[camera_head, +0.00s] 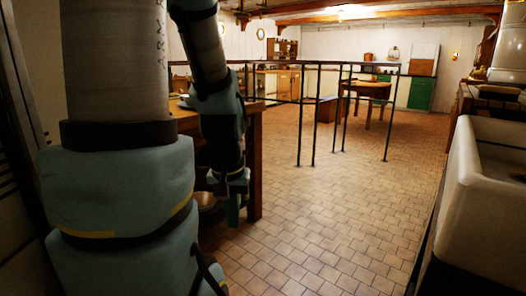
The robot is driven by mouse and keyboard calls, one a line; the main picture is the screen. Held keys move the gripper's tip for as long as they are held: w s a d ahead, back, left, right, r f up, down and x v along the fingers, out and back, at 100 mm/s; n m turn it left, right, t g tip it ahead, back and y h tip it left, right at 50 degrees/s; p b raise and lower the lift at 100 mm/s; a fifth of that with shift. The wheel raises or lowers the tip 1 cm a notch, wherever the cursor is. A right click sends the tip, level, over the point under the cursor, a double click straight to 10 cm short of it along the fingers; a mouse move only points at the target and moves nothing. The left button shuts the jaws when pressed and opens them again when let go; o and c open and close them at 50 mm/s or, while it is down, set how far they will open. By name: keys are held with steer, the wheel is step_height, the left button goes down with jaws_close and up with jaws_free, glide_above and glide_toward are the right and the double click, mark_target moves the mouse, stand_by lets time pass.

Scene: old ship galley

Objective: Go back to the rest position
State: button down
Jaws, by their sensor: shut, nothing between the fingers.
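My arm fills the left side of the head view, with a thick upright link in front and a second link behind it hanging downward. My gripper (232,205) hangs at the lower end of that second link and points down. Its fingers look closed together, and I see nothing held in it. It hangs in front of a wooden table (255,165), partly hiding the table's edge and leg. The far side of the gripper is hidden.
A white sink (488,190) stands close on the right. A dark metal railing (314,115) crosses the middle distance. A wooden table (368,90) and a green cabinet (420,93) stand farther back. The tiled floor (335,205) between the railing and me is clear.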

step_height(320, 180, up, 14)
steer(key=p, duration=1.1)
steer(key=shift+f, duration=0.15)
